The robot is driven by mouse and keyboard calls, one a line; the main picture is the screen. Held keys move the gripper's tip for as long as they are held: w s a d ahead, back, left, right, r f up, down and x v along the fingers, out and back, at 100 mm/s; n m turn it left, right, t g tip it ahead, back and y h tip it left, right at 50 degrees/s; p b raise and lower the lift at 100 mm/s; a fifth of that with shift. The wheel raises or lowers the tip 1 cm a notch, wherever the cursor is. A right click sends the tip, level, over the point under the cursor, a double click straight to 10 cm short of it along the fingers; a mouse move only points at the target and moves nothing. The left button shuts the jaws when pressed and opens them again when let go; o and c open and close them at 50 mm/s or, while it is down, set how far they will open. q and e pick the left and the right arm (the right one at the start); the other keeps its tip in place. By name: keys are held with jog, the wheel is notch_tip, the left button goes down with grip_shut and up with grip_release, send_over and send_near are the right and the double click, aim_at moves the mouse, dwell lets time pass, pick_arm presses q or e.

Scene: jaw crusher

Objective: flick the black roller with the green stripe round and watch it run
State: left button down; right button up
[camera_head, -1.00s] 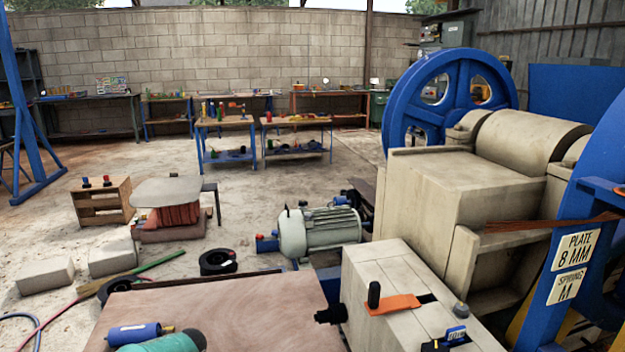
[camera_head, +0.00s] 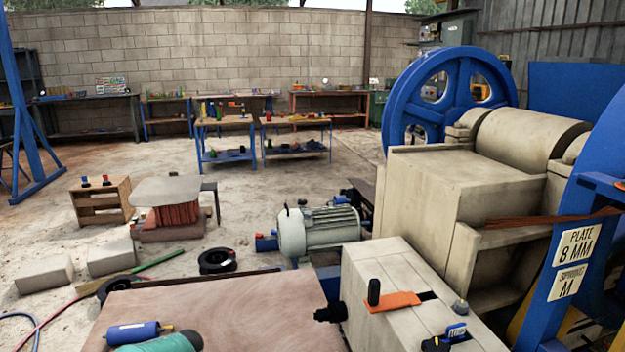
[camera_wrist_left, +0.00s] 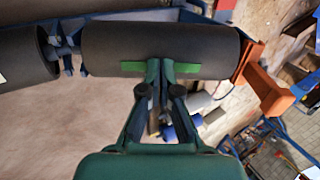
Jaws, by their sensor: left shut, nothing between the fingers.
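The black roller with the green stripe (camera_wrist_left: 105,47) lies across the upper middle of the left wrist view. Its green stripe (camera_wrist_left: 190,68) runs along the lower side, facing my gripper. My left gripper (camera_wrist_left: 160,68) is shut and empty, its fingertips in front of the middle of the stripe and hiding part of it. I cannot tell whether the tips touch the roller. I cannot make out the roller in the head view. My right gripper is not in view.
A second black roller (camera_wrist_left: 25,55) sits to the left, beyond a bracket (camera_wrist_left: 65,45). An orange bracket (camera_wrist_left: 262,85) stands at the right end of the striped roller. In the head view, the crusher (camera_head: 450,190) and an electric motor (camera_head: 318,230) stand on the right.

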pick_arm(q)
jog(key=shift+w+d+r, duration=0.1)
jog(key=shift+d+r, duration=0.15)
jog(key=shift+r, duration=0.25)
jog(key=w+a+b, duration=0.1)
jog(key=w+b, duration=0.3)
jog(key=w, duration=0.2)
jog(key=shift+a+b, duration=0.2)
jog(key=shift+b, duration=0.15)
jog(key=shift+b+x, duration=0.5)
jog(key=shift+x, duration=0.3)
jog(key=shift+s+r, duration=0.1)
jog(key=shift+r, duration=0.05)
